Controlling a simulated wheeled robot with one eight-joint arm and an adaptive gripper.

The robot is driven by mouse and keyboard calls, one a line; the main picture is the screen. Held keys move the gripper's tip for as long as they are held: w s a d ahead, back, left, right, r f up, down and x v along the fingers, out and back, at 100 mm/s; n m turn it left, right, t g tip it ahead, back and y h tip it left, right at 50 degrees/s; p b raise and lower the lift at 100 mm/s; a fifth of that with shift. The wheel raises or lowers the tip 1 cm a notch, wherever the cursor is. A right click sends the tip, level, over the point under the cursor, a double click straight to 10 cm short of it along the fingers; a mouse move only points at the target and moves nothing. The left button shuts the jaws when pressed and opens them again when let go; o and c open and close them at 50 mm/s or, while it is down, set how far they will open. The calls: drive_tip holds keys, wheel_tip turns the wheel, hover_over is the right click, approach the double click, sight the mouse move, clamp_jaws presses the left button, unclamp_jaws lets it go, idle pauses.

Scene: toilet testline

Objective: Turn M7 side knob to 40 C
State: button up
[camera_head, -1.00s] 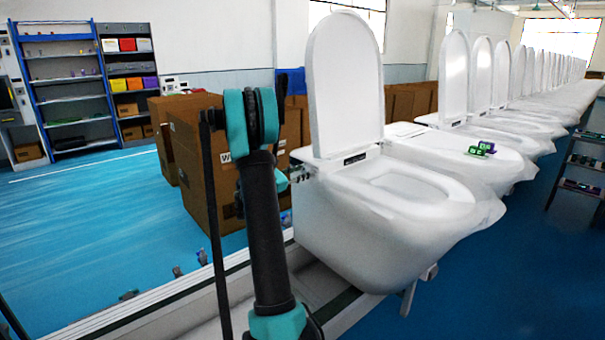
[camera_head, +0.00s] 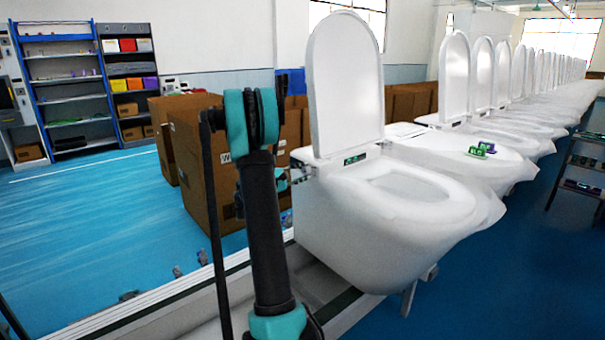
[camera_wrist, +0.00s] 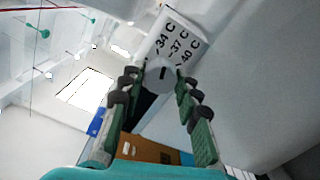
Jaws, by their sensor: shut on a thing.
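The side knob (camera_wrist: 155,84) is a pale grey round knob with a short dark mark, in the wrist view. A white label (camera_wrist: 187,27) beside it reads 34 C, 37 C and 40 C. I cannot tell for certain which number the mark lines up with. My gripper (camera_wrist: 158,92) has green fingers with dark pads on both sides of the knob and is shut on it. In the head view, the nearest white toilet (camera_head: 340,215) has its lid up, and a small panel (camera_head: 355,159) on it shows green. My arm hides much of the gripper there.
Cardboard boxes (camera_head: 205,170) stand behind my arm, left of the toilet. A row of further toilets (camera_head: 480,80) runs back to the right. Small green and purple items (camera_head: 482,149) lie on the neighbouring one. Blue floor (camera_head: 90,225) is open at left.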

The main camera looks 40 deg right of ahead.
drive_tip(key=m, duration=1.1)
drive_tip(key=shift+s, duration=0.1)
drive_tip(key=shift+m, duration=0.5)
drive_tip(key=o, duration=1.2)
drive_tip(key=shift+c, duration=0.2)
drive_tip(key=shift+a+r, duration=0.1)
drive_tip(key=a, duration=1.2)
drive_tip(key=shift+s, duration=0.45)
